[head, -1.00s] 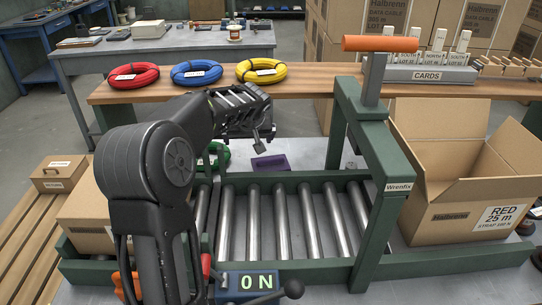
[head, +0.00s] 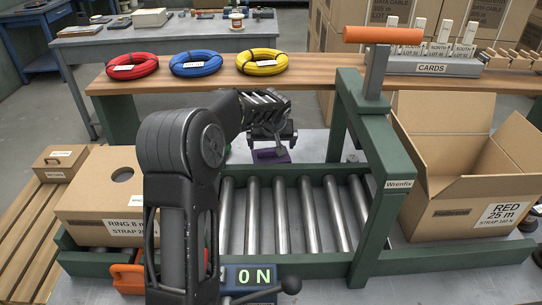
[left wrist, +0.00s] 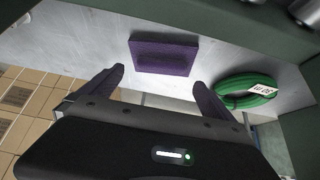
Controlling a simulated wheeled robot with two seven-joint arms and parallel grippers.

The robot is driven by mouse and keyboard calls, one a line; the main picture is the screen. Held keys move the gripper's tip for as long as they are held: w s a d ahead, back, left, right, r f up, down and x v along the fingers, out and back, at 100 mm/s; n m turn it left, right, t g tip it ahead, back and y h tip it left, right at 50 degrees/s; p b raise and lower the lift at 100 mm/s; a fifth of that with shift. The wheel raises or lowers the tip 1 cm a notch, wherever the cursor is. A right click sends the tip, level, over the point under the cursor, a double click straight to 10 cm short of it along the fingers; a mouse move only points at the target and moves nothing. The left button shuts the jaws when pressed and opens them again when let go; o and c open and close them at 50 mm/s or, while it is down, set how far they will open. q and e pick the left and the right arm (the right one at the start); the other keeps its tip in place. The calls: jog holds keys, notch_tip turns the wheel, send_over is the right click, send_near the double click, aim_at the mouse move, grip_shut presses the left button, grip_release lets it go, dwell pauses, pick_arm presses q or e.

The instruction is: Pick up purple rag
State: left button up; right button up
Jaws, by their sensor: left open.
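The purple rag (head: 270,156) lies flat, folded, on the grey table behind the roller conveyor. In the left wrist view the rag (left wrist: 164,55) shows whole, beyond and between the fingertips, not touched. My left gripper (head: 272,140) is above the rag and covers part of it in the head view. In the left wrist view the left gripper (left wrist: 160,80) has its two fingers spread wide with nothing between them. My right gripper is not in either view.
A green coil (left wrist: 244,91) lies beside the rag. The roller conveyor (head: 295,215) with its green frame (head: 375,190) stands in front. Behind is a wooden shelf (head: 315,72) with red, blue and yellow coils. An open carton (head: 455,200) stands at right, a closed box (head: 105,195) at left.

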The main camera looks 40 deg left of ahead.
aim_at(271, 150)
pick_arm(q)
jog(key=p+x, duration=0.1)
jog(key=x, duration=0.4)
jog(key=shift+f, duration=0.1)
jog(key=shift+c, duration=0.4)
jog(key=c, duration=1)
